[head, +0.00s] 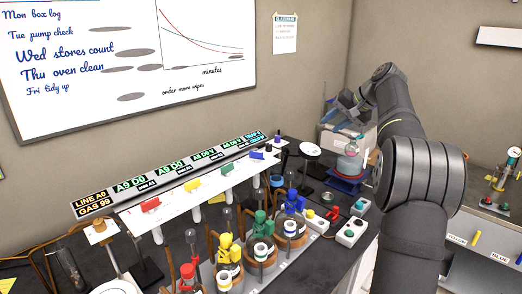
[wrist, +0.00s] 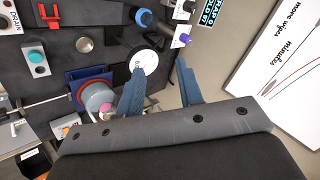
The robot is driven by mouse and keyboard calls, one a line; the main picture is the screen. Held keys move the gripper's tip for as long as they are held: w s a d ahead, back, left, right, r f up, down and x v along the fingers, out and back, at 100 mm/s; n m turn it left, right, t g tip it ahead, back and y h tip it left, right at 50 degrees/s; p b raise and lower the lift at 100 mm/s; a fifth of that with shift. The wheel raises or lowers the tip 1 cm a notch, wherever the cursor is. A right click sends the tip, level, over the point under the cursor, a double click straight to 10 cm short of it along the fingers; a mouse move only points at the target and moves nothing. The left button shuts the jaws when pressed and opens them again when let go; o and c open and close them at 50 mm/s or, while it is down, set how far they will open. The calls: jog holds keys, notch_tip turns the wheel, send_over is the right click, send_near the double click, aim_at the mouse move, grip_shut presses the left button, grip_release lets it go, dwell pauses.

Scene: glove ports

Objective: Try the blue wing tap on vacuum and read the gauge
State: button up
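My gripper (head: 345,106) is at the back right, away from the blue tap. Its fingers (wrist: 160,86) are apart with nothing between them.
A flask (head: 349,162) on a blue stand is below my gripper. Several coloured-clamp vessels crowd the bench front. A whiteboard (head: 130,60) hangs behind.

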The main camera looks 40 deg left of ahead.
jog(key=s+a+f+m+g+y, duration=0.1)
jog(key=s+f+m+g, duration=0.1)
jog(key=s+m, duration=0.35)
jog(key=m+g+y, duration=0.3)
jog(key=m, duration=1)
send_near(257, 152)
jog(key=shift+m, duration=0.25)
jog(key=x, duration=1)
jog(key=shift+a, duration=0.25)
grip_shut()
